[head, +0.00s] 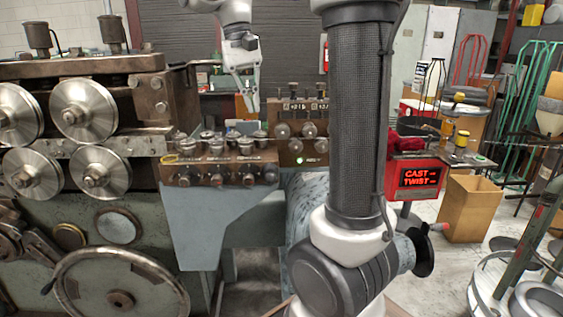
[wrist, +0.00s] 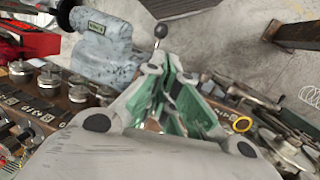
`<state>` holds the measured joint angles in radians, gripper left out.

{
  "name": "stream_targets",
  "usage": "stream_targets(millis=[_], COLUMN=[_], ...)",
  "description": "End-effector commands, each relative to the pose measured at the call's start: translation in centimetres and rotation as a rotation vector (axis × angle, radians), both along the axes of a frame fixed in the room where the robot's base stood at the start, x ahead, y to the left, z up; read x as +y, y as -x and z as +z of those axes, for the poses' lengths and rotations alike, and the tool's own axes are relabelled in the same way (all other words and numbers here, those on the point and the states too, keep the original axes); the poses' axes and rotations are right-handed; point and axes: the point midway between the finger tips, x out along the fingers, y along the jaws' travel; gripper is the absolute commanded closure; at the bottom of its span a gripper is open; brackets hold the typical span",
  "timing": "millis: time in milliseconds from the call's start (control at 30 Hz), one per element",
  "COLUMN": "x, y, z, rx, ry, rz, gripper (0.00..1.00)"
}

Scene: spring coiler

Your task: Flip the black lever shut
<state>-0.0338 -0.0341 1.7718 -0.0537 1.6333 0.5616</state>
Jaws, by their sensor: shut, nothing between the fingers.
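A thin lever with a round black knob (wrist: 160,31) shows in the wrist view, just beyond my fingertips. It looks like the black lever, and a small gap seems to lie between the knob and the fingers. I cannot pick it out clearly in the head view. My gripper (wrist: 172,68) has its green-padded fingers brought together, with nothing held. In the head view my gripper (head: 249,106) points down above the back of the control panel. Its fingers hide part of what lies below them in the wrist view.
Large steel rollers (head: 84,109) stand at the left. A red display box (head: 416,177) and a cardboard box (head: 470,208) are at the right. Bare floor (wrist: 225,45) shows beyond the knob.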

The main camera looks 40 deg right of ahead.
Motion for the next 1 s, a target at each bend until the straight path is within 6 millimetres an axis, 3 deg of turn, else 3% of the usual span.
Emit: stream_targets(millis=[567,767,1000], x=[-0.1,-0.3,-0.6], y=[0.8,1.6,2.9], z=[-0.5,-3.4,-8.5], rx=[0.025,0.026,0.026], ry=[0.014,0.014,0.014], rz=[-0.052,-0.052,-0.052], gripper=[1.0,1.0,1.0])
